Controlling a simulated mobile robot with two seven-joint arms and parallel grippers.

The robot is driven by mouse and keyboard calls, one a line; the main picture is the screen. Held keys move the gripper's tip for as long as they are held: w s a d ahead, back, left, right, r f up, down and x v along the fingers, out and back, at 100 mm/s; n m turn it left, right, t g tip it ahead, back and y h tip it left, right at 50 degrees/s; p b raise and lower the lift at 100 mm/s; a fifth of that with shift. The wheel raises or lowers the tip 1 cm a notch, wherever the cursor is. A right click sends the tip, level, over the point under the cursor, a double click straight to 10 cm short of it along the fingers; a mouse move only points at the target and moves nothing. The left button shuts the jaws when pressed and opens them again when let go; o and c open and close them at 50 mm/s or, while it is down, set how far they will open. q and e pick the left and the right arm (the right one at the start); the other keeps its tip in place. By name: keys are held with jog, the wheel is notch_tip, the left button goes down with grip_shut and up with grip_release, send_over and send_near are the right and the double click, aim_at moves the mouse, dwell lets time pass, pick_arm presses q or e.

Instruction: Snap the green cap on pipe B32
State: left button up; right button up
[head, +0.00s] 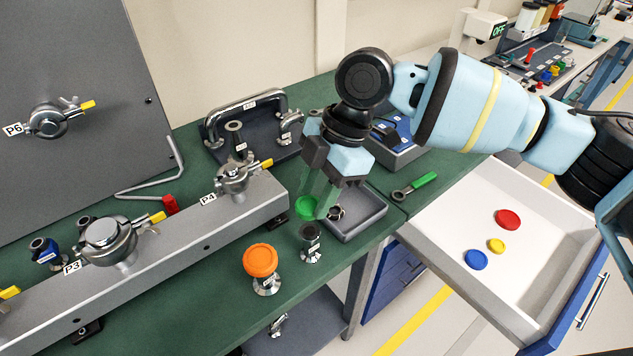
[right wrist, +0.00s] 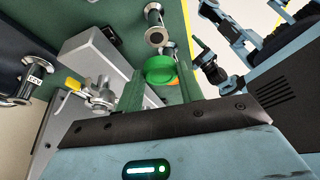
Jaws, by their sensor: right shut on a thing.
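The green cap (head: 306,208) is held between the fingertips of my right gripper (head: 317,200). The cap also shows between the fingers in the right wrist view (right wrist: 160,69). Just below and beside it in the head view stands a short metal pipe stub (head: 311,243) with a dark open top and a small label. The cap is apart from this stub. In the right wrist view an uncapped stub (right wrist: 156,35) stands beyond the cap. I cannot read B32 on any label. My left gripper is not seen in the head view.
A stub with an orange cap (head: 260,262) stands in front, and a grey tray (head: 362,222) sits right of the gripper. The rail with clamp P4 (head: 236,178) runs along the left. An open drawer (head: 540,262) holds red, yellow and blue caps. A green-handled tool (head: 415,186) lies nearby.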

aim_at(310, 231)
notch_tip(310, 231, down, 2)
jog(key=shift+b, duration=0.3)
jog(key=shift+f+b, duration=0.6)
jog(key=shift+f, duration=0.8)
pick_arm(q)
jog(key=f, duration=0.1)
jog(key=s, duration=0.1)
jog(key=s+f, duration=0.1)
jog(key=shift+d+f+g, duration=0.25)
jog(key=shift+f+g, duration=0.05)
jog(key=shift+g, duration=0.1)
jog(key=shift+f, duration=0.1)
pick_arm(e)
jog(key=shift+f, duration=0.6)
jog(key=o, duration=1)
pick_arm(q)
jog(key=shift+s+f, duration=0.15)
pick_arm(e)
jog(key=shift+v, duration=3.9)
